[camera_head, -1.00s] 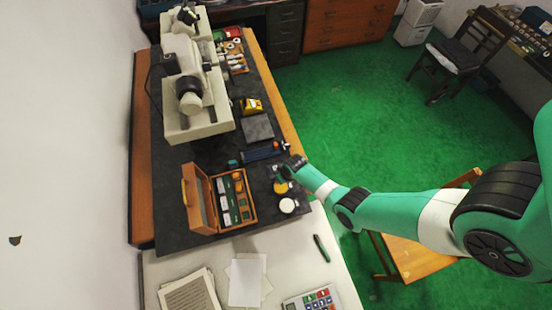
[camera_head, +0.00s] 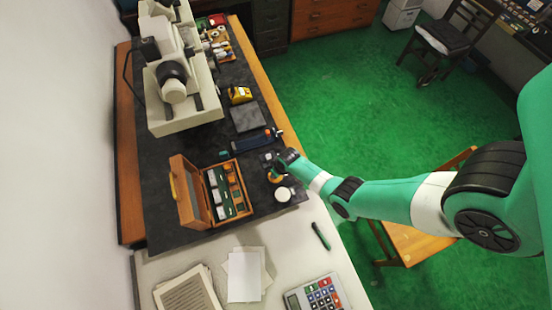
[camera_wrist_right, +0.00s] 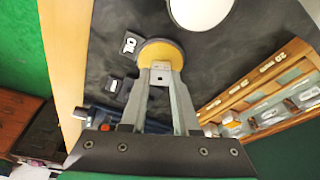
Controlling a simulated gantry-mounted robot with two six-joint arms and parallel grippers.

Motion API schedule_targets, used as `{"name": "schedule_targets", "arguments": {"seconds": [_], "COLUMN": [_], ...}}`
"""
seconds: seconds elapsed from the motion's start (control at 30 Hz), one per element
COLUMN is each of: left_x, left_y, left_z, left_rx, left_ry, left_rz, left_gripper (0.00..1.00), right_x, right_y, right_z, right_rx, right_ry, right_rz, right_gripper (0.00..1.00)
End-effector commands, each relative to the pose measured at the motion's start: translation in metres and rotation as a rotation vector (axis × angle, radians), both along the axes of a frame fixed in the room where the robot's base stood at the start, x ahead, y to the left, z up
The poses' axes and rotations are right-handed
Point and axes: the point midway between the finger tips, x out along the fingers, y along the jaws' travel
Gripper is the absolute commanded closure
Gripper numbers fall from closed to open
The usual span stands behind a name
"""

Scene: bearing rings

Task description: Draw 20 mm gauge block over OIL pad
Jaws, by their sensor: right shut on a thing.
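The yellow OIL pad (camera_wrist_right: 160,53) is a round disc on the dark mat, with an "OIL" label (camera_wrist_right: 129,45) beside it. The pad (camera_head: 276,178) is partly hidden in the head view. My right gripper (camera_wrist_right: 162,70) is shut on a small pale steel block (camera_wrist_right: 161,76), which I take for the 20 mm gauge block. Its fingertips and the block overlap the near edge of the pad in the wrist view; I cannot tell whether the block touches it. My left gripper is not in view.
The open wooden gauge case (camera_head: 232,190) stands left of the pad, its lid raised. A white round pad (camera_head: 283,194) lies close by. A blue-handled tool (camera_head: 255,141), a grey plate (camera_head: 246,119) and the large measuring machine (camera_head: 185,110) are farther back.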

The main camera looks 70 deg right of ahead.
Motion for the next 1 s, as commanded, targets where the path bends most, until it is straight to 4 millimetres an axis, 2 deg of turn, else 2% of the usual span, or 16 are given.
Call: {"name": "schedule_targets", "arguments": {"seconds": [1.0], "left_x": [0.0], "left_y": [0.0], "left_z": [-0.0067], "left_rx": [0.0], "left_ry": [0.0], "left_rz": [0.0], "left_gripper": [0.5], "right_x": [0.0002], "right_y": [-0.0001], "right_z": [-0.0068], "right_rx": [0.0], "right_ry": [0.0], "right_rz": [0.0], "right_gripper": [1.0]}}
